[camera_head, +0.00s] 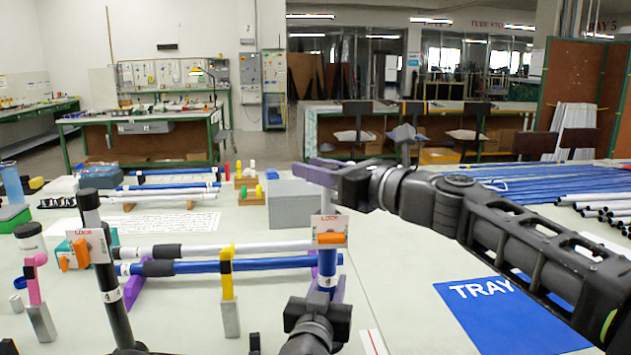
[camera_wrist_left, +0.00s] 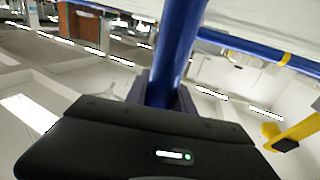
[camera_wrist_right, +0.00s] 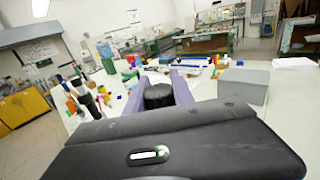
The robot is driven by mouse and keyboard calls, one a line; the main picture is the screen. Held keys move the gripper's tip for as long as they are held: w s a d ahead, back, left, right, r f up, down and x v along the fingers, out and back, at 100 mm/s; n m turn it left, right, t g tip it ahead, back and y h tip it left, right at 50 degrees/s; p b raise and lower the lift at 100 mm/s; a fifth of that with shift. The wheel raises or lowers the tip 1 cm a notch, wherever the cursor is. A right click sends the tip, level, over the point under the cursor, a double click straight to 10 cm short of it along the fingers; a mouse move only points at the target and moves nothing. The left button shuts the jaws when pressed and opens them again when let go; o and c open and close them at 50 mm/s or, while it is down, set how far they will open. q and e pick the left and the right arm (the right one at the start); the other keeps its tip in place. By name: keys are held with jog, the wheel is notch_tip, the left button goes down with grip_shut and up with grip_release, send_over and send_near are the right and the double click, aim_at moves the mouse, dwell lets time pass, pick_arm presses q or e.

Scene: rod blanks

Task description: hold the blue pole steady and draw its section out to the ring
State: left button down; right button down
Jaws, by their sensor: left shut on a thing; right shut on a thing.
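The blue pole (camera_head: 327,264) stands upright near the centre, with a LOCK plate (camera_head: 331,224) and an orange lever (camera_head: 330,239) lying crosswise near its top. A short white section (camera_head: 326,203) rises above the plate. My right gripper (camera_head: 322,172) is shut around the top of the section; in the right wrist view a black cap (camera_wrist_right: 158,96) sits between its purple fingers. My left gripper (camera_head: 327,292) is shut around the blue pole below the plate. The left wrist view shows the pole (camera_wrist_left: 178,45) between its fingers. I cannot make out a ring on the section.
A black pole (camera_head: 95,235) with its own LOCK plate stands left. White and blue rods (camera_head: 220,265) lie across supports between the poles. A yellow-topped post (camera_head: 228,290) stands near the left gripper. A grey box (camera_head: 291,205) is behind. A blue TRAY mat (camera_head: 510,315) lies right, under my right arm.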

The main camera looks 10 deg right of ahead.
notch_tip(320, 180, up, 6)
jog(key=shift+f, duration=0.1)
jog(key=c, duration=1.1)
grip_release()
jog(key=shift+o, duration=0.2)
jog(key=shift+s+d, duration=0.1)
jog(key=v, duration=1.2)
